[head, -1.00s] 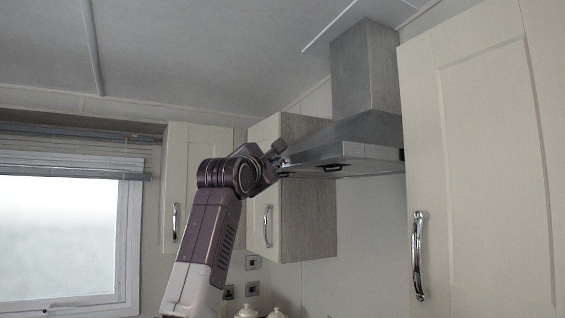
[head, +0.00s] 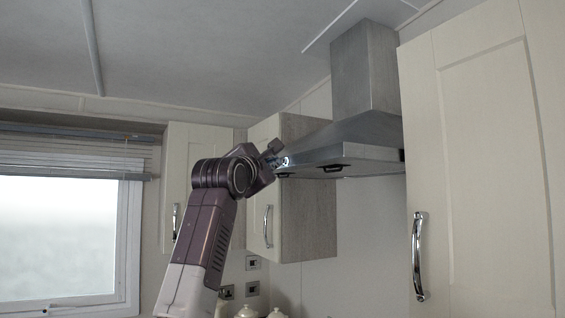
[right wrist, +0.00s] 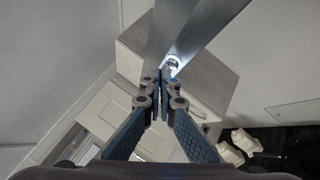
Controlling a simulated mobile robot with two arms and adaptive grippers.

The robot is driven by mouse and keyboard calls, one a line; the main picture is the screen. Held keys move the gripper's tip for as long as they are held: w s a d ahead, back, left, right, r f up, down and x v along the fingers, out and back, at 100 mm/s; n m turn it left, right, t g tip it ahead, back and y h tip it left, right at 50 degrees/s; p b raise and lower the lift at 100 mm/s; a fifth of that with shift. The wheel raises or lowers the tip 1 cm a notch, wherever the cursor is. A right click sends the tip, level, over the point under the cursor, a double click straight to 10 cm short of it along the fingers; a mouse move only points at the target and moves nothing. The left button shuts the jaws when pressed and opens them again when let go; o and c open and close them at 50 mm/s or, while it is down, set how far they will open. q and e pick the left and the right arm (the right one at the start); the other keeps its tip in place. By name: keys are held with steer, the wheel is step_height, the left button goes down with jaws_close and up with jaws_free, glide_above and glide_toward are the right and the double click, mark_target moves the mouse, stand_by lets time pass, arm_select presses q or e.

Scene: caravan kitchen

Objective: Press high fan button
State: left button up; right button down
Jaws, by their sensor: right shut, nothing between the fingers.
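The grey metal range hood (head: 350,140) hangs on the wall right of centre in the head view, with its chimney rising to the ceiling. My right gripper (head: 281,160) is at the left end of the hood's front edge. In the right wrist view the right gripper (right wrist: 161,78) is shut and empty, with its tips by a small bright round spot (right wrist: 171,64) on the hood's edge (right wrist: 185,35). I cannot tell whether the tips touch it. Button labels are too small to read. My left gripper is not in view.
A wall cabinet (head: 308,215) stands just behind and left of the hood. A large cabinet door (head: 485,160) is close on the right. A window (head: 60,235) is at the left. White lidded pots (head: 277,313) stand below. The space under the hood is clear.

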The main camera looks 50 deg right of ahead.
steer(key=w+a+p, duration=0.1)
steer(key=w+a, duration=0.1)
steer(key=a, duration=0.3)
steer(key=shift+a, duration=0.35)
steer(key=shift+s, duration=0.1)
stand_by(1.2)
